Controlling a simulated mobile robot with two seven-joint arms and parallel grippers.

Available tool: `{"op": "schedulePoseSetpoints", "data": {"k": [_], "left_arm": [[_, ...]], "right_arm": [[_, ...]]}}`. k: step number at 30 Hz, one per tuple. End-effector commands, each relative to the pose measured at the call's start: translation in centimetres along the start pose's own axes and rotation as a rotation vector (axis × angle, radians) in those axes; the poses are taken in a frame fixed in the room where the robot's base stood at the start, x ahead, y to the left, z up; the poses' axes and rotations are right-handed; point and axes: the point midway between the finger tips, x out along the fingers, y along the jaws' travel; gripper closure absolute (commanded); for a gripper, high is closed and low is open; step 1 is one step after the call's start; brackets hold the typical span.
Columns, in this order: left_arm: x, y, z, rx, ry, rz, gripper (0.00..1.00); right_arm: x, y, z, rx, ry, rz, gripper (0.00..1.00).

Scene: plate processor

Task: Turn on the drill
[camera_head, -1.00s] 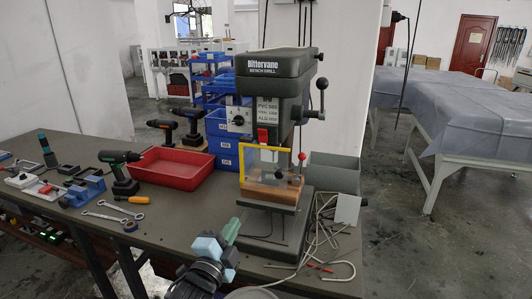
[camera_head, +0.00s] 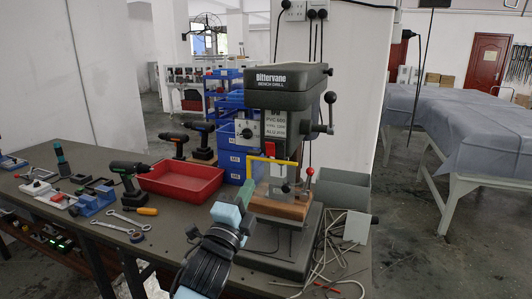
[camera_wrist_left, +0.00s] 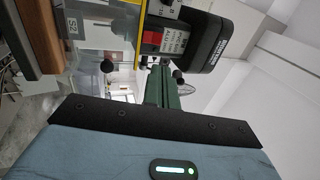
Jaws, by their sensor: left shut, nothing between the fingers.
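The bench drill (camera_head: 285,90) stands on the workbench, a dark grey machine with a label, a dial and a lever with ball knobs. A red switch (camera_head: 270,153) sits on its front below the label; it also shows red in the left wrist view (camera_wrist_left: 151,40). A yellow guard frame (camera_head: 250,170) is in front of the spindle, above a wooden block (camera_head: 280,207). My left gripper (camera_head: 247,187) has green fingers, shut and empty, in front of the guard's left side and below the switch. The fingers also show in the left wrist view (camera_wrist_left: 162,85). My right gripper is not in view.
A red tray (camera_head: 180,182), cordless drills (camera_head: 128,180) and wrenches (camera_head: 130,222) lie to the left on the workbench (camera_head: 160,250). Blue bins (camera_head: 232,140) stand behind the drill. A grey bin (camera_head: 343,188) and tangled cables (camera_head: 325,262) are at its right.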

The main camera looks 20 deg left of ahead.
Motion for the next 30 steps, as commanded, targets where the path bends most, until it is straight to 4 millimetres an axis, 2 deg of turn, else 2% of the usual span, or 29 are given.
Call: {"op": "schedulePoseSetpoints", "data": {"k": [18, 24, 30], "left_arm": [[9.8, -0.2, 0.0, -0.002, -0.001, -0.001, 1.00], [12.0, -0.1, 0.0, -0.001, 0.000, -0.001, 1.00], [13.0, -0.1, 0.0, -0.001, 0.000, 0.000, 1.00]], "right_arm": [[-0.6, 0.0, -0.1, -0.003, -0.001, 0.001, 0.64], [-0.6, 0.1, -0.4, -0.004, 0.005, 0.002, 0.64], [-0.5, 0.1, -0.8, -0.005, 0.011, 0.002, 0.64]]}}
